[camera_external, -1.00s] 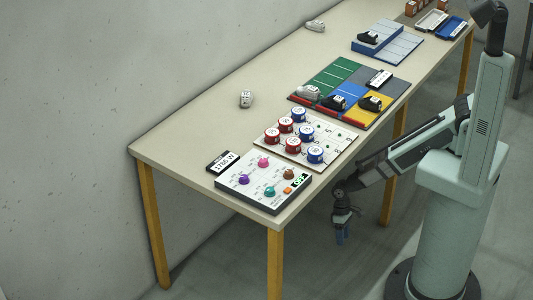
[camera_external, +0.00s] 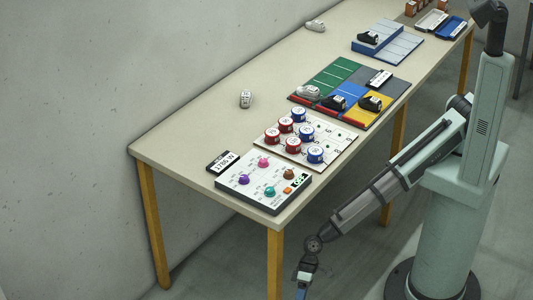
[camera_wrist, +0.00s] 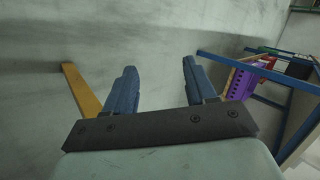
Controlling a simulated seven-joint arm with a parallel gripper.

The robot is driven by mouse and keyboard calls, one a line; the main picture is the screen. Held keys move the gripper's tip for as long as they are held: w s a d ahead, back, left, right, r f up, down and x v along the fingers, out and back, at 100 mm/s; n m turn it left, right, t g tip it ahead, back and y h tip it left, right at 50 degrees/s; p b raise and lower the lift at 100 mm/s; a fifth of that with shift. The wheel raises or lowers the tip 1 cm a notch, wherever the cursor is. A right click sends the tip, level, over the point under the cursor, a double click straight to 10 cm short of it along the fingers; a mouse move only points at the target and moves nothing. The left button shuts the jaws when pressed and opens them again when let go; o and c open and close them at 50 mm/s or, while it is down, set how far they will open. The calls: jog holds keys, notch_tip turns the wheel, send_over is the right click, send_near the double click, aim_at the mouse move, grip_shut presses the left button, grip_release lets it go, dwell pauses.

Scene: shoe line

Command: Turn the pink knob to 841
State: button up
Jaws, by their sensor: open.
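The pink knob (camera_external: 263,162) sits at the back of a white control panel (camera_external: 237,184) on the table's near end. The panel also carries a purple knob (camera_external: 243,179), a teal knob (camera_external: 270,191), a brown knob (camera_external: 289,174) and a small green-lit display (camera_external: 301,181); its digits are too small to read. My gripper (camera_external: 302,290) hangs below table height, off the table's front right side, well away from the panel. In the wrist view its two blue fingers (camera_wrist: 157,85) are apart with nothing between them.
A label reading about "1755 W" (camera_external: 222,161) lies behind the panel. A board with red and blue round pieces (camera_external: 338,148) stands beside it, then colored mats with shoes (camera_external: 335,72). The table edge and legs (camera_external: 275,262) lie near my arm.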

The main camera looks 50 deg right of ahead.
jog(key=s+a+r+n+g+y, duration=0.1)
jog(key=s+a+r, duration=0.45)
jog(key=a, duration=0.25)
jog(key=s+a+r+n+y, duration=0.1)
jog(key=s+a+r, duration=0.45)
jog(key=a, duration=0.25)
jog(key=w+a+r+n+g+h, duration=0.1)
jog(key=w+r+n, duration=0.1)
jog(key=r, duration=0.4)
jog(key=w+a+r+n, duration=0.1)
jog(key=w+a+r, duration=0.1)
jog(key=r, duration=0.4)
notch_tip(320, 180, up, 30)
jog(key=n+t+h, duration=0.3)
jog(key=t+h, duration=0.2)
jog(key=h, duration=0.4)
send_over(263, 160)
notch_tip(263, 160, down, 14)
jog(key=shift+d+r, duration=0.1)
jog(key=shift+r, duration=0.15)
